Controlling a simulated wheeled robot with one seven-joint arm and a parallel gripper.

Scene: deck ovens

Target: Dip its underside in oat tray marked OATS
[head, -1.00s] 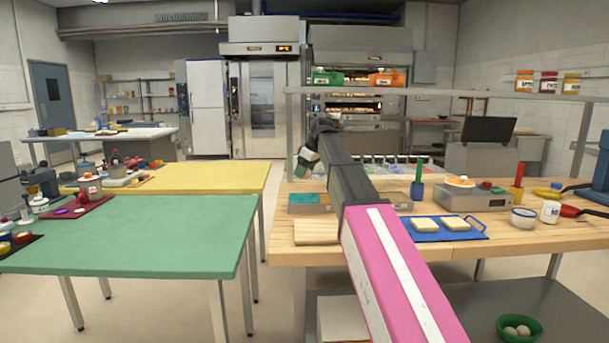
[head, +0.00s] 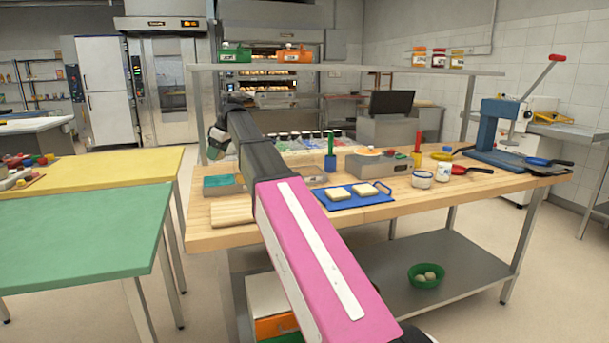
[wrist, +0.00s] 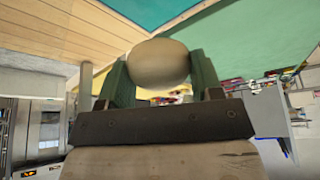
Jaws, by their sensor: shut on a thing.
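My gripper (wrist: 160,76) is shut on a round, pale beige dough piece (wrist: 158,60) in the wrist view, with a green finger on each side of it. In the head view my gripper (head: 217,141) is small and partly hidden by my arm, at the left end of the wooden bench (head: 395,203). The dough piece cannot be made out clearly there. I cannot read an OATS label in any view. Several small bins (head: 293,144) stand in a row at the bench's back, but their contents and labels are too small to tell.
A blue tray (head: 347,203) with two pale slabs, a grey scale (head: 375,166) and a wooden board (head: 232,212) are on the bench. A shelf (head: 350,69) runs above it.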

